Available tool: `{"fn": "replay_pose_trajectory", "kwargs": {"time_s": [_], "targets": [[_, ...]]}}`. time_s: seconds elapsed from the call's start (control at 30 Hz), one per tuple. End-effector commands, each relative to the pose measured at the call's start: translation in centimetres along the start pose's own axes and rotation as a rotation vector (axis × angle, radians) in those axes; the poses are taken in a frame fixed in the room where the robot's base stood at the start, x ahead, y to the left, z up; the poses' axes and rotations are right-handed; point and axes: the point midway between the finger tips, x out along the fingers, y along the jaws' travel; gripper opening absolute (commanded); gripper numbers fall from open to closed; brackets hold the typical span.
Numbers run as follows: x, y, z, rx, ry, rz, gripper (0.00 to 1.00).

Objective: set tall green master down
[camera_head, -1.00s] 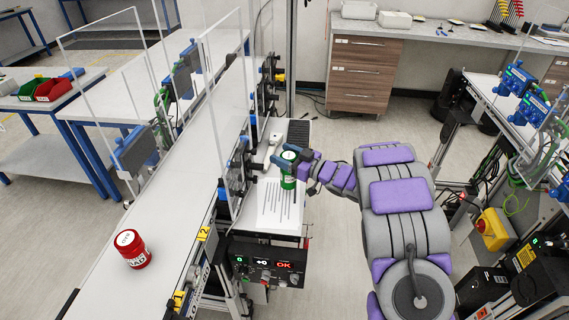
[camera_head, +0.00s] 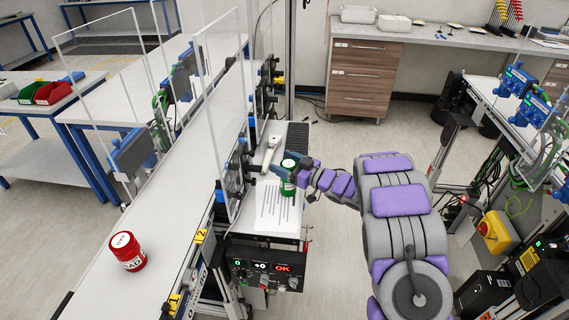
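The tall green canister (camera_head: 288,180) with a white lid is upright at the small side station, over or on the white printed sheet (camera_head: 272,208). I cannot tell for sure whether its base touches the surface. My gripper (camera_head: 295,167) comes in from the right with its blue fingers at the canister's upper part. The lid shows clearly. The fingers are small and partly hidden by the canister, so I cannot tell whether they grip it or stand apart.
A red canister (camera_head: 128,252) stands on the long white belt (camera_head: 150,210) at the left. A clear upright panel (camera_head: 220,110) lies between belt and station. A pale handheld tool (camera_head: 271,150) lies behind the canister. A control box (camera_head: 266,268) is in front.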

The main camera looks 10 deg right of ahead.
Motion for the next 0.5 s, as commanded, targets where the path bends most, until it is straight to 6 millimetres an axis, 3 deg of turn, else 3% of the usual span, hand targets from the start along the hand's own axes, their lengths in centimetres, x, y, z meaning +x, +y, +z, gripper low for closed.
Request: {"fn": "replay_pose_trajectory", "kwargs": {"time_s": [0.1, 0.37, 0.5], "targets": [[0.0, 0.0, 0.0, 0.000, 0.000, 0.000, 0.88], [0.0, 0.0, -0.1, 0.000, 0.000, 0.000, 0.88], [-1.2, 0.1, -0.2, 0.000, 0.000, 0.002, 0.88]]}}
